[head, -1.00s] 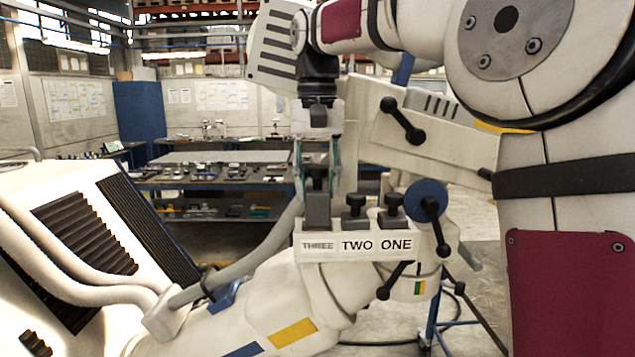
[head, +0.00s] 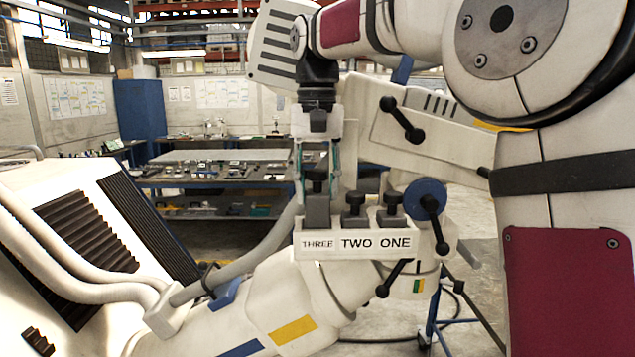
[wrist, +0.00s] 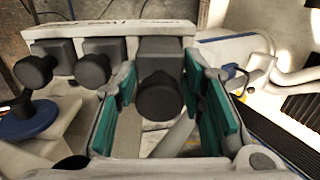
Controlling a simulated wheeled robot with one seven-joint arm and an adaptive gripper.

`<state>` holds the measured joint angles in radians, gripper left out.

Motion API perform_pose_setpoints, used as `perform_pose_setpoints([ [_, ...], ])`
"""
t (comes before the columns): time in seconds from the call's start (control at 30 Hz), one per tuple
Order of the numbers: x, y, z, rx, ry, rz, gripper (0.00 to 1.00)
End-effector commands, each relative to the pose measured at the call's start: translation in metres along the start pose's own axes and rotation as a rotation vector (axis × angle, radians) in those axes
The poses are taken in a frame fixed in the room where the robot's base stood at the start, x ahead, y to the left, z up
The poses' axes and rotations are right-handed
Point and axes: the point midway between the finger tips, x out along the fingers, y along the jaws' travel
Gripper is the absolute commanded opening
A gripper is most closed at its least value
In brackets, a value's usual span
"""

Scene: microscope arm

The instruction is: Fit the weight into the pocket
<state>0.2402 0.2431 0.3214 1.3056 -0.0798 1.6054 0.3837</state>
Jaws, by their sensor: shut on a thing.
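The weight (head: 317,211) is a dark grey block with a round black knob on top. It also shows in the wrist view (wrist: 160,60), with its knob between the finger pads. My gripper (head: 318,172) is above the white holder (head: 333,253), its teal-padded fingers shut on the weight from both sides. The weight is upright over the holder's left place, above the label THREE. Its top stands higher than the two neighbouring weights. The holder's front wall hides its lower end and the pocket, so I cannot tell how deep it sits.
Two similar weights stand in the holder close by on the right, over TWO (head: 355,210) and ONE (head: 391,208). A blue disc knob (head: 427,197) and black-ended levers stick out further right. A grey hose (head: 245,266) passes at left.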

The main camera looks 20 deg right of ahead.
Motion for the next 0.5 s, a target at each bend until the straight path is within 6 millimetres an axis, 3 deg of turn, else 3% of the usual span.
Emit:
perform_pose_setpoints([
  [0.5, 0.0091, 0.0, 0.0001, 0.0, 0.002, 0.0, 0.0],
])
